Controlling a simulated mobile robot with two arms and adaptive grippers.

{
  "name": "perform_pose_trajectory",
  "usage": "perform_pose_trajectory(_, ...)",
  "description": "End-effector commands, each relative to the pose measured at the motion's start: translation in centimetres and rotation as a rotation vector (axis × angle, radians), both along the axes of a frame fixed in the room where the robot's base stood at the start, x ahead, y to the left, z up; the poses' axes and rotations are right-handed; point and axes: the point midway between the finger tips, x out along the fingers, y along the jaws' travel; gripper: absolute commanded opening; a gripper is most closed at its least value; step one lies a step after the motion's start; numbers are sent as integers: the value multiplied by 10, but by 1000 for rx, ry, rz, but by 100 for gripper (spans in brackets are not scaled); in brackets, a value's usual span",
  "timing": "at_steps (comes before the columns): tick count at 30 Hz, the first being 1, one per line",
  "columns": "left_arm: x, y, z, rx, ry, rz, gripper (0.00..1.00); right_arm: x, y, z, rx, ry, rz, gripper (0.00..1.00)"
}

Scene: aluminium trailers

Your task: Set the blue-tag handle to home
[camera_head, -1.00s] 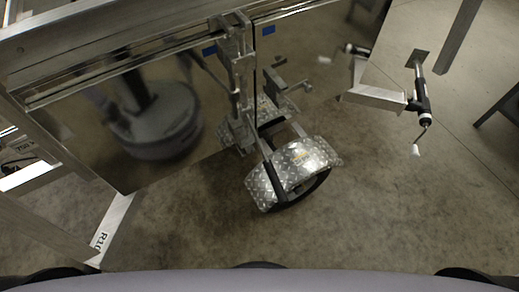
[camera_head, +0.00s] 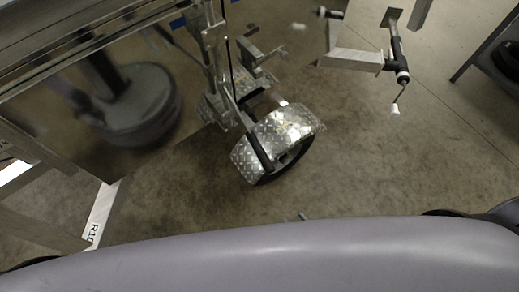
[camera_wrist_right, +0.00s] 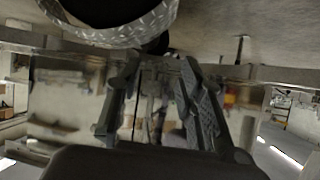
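One blue tag (camera_head: 178,22) is on the trailer's side at the top left of the head view. A second blue patch shows at the top edge, right of the metal latch assembly (camera_head: 213,45). I cannot tell which part is the blue-tag handle. My left gripper is not in view.
A trailer wheel under a chequer-plate mudguard (camera_head: 270,140) stands in the middle; the mudguard also shows in the wrist view (camera_wrist_right: 120,30). A crank jack (camera_head: 398,60) is at the upper right. A white-labelled frame leg (camera_head: 100,215) stands at left.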

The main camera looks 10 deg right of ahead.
Motion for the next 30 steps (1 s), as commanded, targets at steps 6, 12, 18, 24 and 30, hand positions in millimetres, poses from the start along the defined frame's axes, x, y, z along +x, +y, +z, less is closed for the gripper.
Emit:
perform_pose_trajectory(6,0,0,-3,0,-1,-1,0,5,35,146,232,-325,-40,41)
perform_pose_trajectory(12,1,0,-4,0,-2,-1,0,6,39,195,312,-421,-77,41)
perform_pose_trajectory(18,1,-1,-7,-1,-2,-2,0,28,46,197,316,-430,-81,41)
perform_pose_trajectory(24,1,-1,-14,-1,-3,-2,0,69,61,197,316,-430,-81,41)
perform_pose_trajectory(30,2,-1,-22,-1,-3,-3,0,110,76,196,315,-429,-80,41)
